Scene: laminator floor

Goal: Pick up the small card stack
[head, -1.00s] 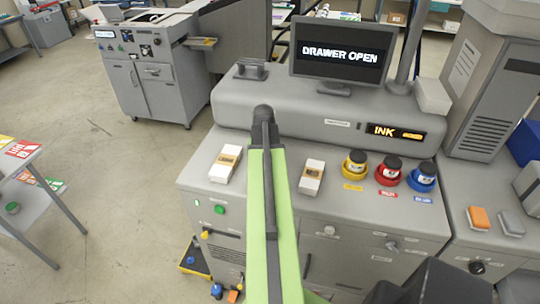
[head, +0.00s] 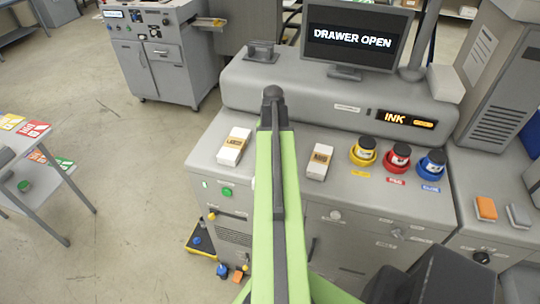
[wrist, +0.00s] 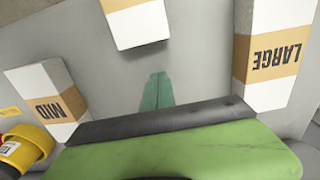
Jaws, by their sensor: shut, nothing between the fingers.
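In the wrist view a white block with an orange band (wrist: 135,20) stands at the top middle, cut off by the frame edge; no word is readable on it. It stands between the stack marked MID (wrist: 48,100) and the stack marked LARGE (wrist: 272,55). My gripper (wrist: 158,76) appears as two teal fingers closed together, empty, pointing towards the middle block with a gap between. In the head view the LARGE stack (head: 234,146) and the MID stack (head: 319,161) show on either side of my green arm, which hides the middle block and my gripper.
Yellow, red and blue ink pots (head: 398,156) stand right of the MID stack. A raised grey housing (head: 330,95) with a "DRAWER OPEN" screen (head: 352,38) runs behind the counter. A green button (head: 227,191) is on the front left.

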